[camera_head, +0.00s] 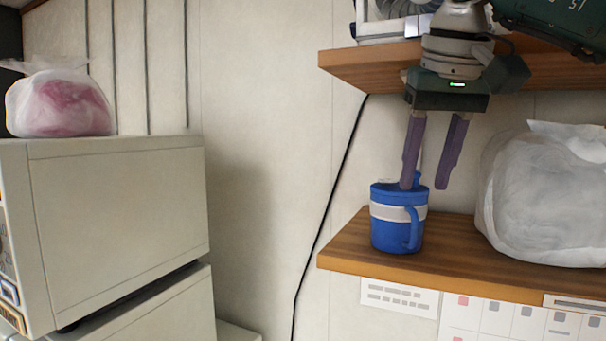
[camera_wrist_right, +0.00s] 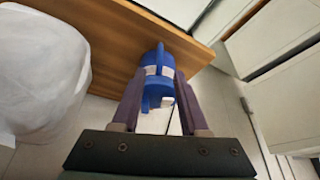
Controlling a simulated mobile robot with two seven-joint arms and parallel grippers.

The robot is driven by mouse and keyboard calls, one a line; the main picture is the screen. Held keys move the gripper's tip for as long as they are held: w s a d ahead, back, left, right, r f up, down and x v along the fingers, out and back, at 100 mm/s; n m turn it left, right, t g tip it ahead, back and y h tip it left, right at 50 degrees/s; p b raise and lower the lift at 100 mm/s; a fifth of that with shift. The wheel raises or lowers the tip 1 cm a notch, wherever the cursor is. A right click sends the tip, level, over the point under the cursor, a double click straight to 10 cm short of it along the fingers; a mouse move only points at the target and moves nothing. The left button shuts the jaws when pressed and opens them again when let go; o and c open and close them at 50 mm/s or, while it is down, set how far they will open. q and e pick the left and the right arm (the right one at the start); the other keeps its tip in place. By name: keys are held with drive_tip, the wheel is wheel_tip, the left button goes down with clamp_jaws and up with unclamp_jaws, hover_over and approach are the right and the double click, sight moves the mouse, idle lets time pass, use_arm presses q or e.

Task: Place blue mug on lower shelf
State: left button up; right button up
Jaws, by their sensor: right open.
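The blue mug (camera_head: 388,236) with a white band stands upright on the lower shelf (camera_head: 480,272), near its left end, handle to the front right. My right gripper (camera_head: 428,188) points down just above the mug, its purple fingers apart. In the head view the left finger's tip overlaps the mug's rim. In the right wrist view the mug (camera_wrist_right: 156,84) shows between the open fingers (camera_wrist_right: 157,100); I cannot tell whether they touch it. My left gripper is not in view.
A white plastic bag (camera_head: 540,200) stands on the lower shelf right of the mug. The upper shelf (camera_head: 370,68), with a fan (camera_head: 400,10), is close above my right gripper. A bag with pink contents (camera_head: 60,104) sits on a pale cabinet (camera_head: 120,205) at left.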

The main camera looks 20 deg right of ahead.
drive_tip(key=a+f+m+y, duration=0.15)
drive_tip(key=a+y, duration=0.75)
drive_tip(key=a, duration=1.2)
drive_tip(key=s+a+r+m+t+y, duration=0.4)
drive_tip(key=s+a+r+m+y, duration=0.1)
drive_tip(key=a+r+m+y, duration=0.6)
drive_tip(key=w+d+m+t+h, duration=0.2)
drive_tip(key=d+m+t+h, duration=0.3)
drive_tip(key=m, duration=0.6)
drive_tip(key=w+d+m+t+h, duration=0.1)
drive_tip(key=w+d+m+t, duration=0.15)
drive_tip(key=m+t, duration=0.65)
drive_tip(key=d+f+m+g+h, duration=0.4)
drive_tip(key=d+f+m+h, duration=0.65)
drive_tip(key=m, duration=0.85)
drive_tip(key=s+d+f+m+g+h, duration=0.1)
drive_tip(key=s+f+m+g, duration=0.35)
drive_tip(key=f, duration=0.35)
drive_tip(key=s+d+f+m+g+h, duration=0.1)
drive_tip(key=s+f+m+g+h, duration=0.2)
drive_tip(key=s+f, duration=0.4)
drive_tip(key=s+a+f+m+g+y, duration=0.2)
drive_tip(key=s+f+m+g, duration=0.4)
drive_tip(key=s, duration=0.6)
wheel_tip(320, 180, down, 3)
drive_tip(key=shift+s+r+g, duration=0.2)
drive_tip(key=shift+s+g, duration=0.05)
drive_tip(key=shift+g, duration=0.3)
